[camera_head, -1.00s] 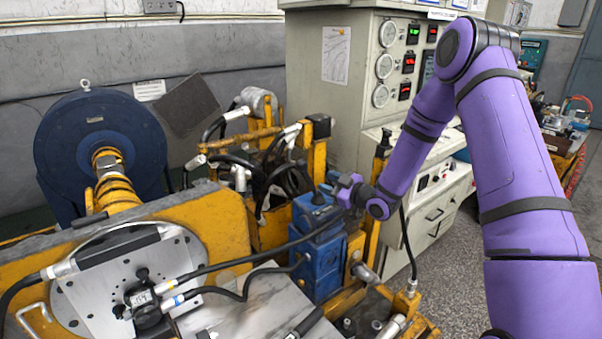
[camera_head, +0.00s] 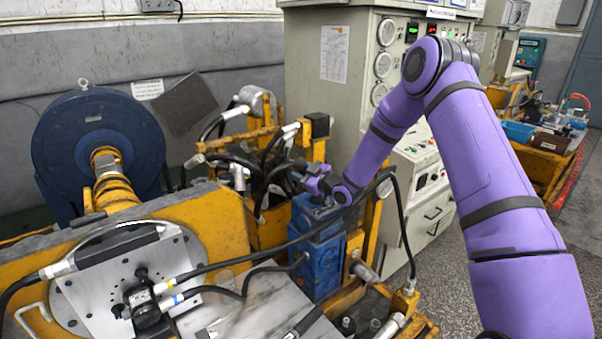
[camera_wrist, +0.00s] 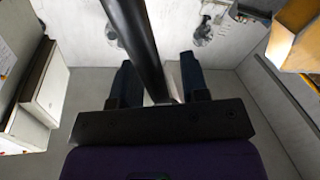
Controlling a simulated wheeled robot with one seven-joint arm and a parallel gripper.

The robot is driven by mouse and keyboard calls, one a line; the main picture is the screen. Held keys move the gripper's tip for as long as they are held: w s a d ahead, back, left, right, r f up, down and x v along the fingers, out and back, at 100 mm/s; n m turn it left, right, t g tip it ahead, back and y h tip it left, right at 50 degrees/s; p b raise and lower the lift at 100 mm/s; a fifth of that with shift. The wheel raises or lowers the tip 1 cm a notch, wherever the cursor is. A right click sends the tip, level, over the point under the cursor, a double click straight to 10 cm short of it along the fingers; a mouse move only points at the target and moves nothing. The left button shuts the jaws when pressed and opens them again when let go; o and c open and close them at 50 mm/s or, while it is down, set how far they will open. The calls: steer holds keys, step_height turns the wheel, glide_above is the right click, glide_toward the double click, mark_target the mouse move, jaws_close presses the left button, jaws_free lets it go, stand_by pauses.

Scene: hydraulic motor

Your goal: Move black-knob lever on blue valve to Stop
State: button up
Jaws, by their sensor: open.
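The blue valve (camera_head: 318,245) stands upright among yellow frames near the middle of the head view. My gripper (camera_head: 306,178) is just above its top, in front of dark hoses. The black-knob lever cannot be made out clearly in the head view, where my gripper and wrist cover part of this area. In the wrist view my gripper (camera_wrist: 158,82) is open, with its two dark fingers apart. A thick black rod (camera_wrist: 135,38) runs down between the fingers; I cannot tell if it is the lever, or if it touches them.
A black hose (camera_head: 395,215) loops close to my wrist on the right. Yellow frame bars (camera_head: 368,225) and several dark hoses (camera_head: 265,175) crowd the valve. A grey control cabinet (camera_head: 340,90) stands behind. Floor (camera_head: 440,265) is clear at the right.

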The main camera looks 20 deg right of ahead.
jaws_close()
steer(key=shift+w+d+r+m+t, duration=0.2)
steer(key=shift+w+d+m, duration=0.15)
steer(key=shift+d+m, duration=0.5)
steer(key=shift+w+d+r+m+t, duration=0.15)
steer(key=shift+w+d+r+m, duration=0.15)
steer(key=shift+d+m, duration=0.5)
steer(key=shift+w+d+r+m+t, duration=0.15)
steer(key=shift+w+d+m, duration=0.25)
steer(key=shift+d+m, duration=0.45)
jaws_free()
steer(key=v, duration=1)
steer(key=shift+s+d, duration=0.25)
steer(key=shift+s, duration=0.05)
steer(key=shift+f, duration=0.1)
